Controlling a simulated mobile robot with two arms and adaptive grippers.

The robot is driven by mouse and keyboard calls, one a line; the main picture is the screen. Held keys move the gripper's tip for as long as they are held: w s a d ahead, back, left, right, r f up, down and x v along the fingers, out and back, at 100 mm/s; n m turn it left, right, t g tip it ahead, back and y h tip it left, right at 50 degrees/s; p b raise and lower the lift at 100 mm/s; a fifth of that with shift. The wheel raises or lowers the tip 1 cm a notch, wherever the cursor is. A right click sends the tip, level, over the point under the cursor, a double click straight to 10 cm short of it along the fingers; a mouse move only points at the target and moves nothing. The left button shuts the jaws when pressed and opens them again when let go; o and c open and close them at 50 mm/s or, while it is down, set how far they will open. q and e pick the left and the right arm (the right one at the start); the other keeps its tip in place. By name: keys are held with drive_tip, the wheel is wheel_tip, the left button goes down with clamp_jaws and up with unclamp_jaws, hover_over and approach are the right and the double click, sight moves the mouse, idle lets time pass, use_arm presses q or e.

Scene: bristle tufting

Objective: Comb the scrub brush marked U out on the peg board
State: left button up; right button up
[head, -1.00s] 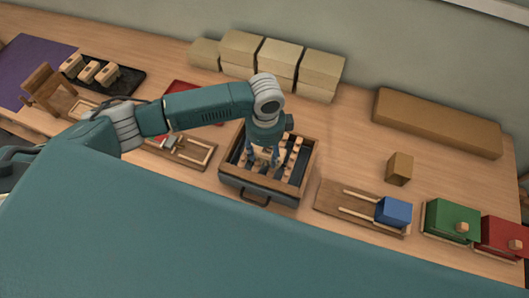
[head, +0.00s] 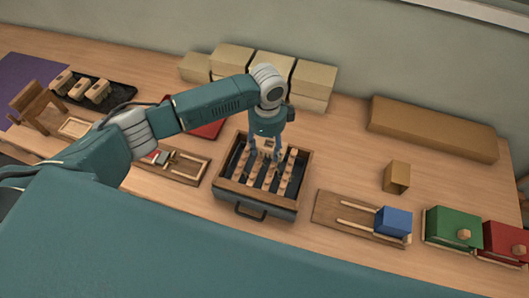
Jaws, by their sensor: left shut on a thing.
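My left gripper (head: 266,153) points down over the far part of a wooden-framed drawer box (head: 230,189) with a dark inside and pale slatted rows. It is shut on a small pale block (head: 269,144), partly hidden by the fingers. I cannot read a U on it, nor tell if it touches the rows. Several pale brush-like blocks (head: 97,91) sit on a black tray (head: 120,97) at the far left. I cannot tell for sure which thing is the peg board. My right gripper is not in view.
A board with rails (head: 190,172) lies left of the box; another (head: 330,207), bearing a blue block (head: 393,222), lies right. Green (head: 452,227) and red (head: 506,242) boxes stand far right. Tan blocks (head: 265,67) line the back. Open table lies behind the box's right side.

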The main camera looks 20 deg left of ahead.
use_arm(q)
drive_tip(key=shift+w+r+p, duration=0.25)
drive_tip(key=shift+r+p, duration=0.4)
drive_tip(key=shift+r, duration=0.1)
drive_tip(key=shift+r+p, duration=0.55)
drive_tip(key=shift+r, duration=1.7)
drive_tip(key=shift+s, duration=0.1)
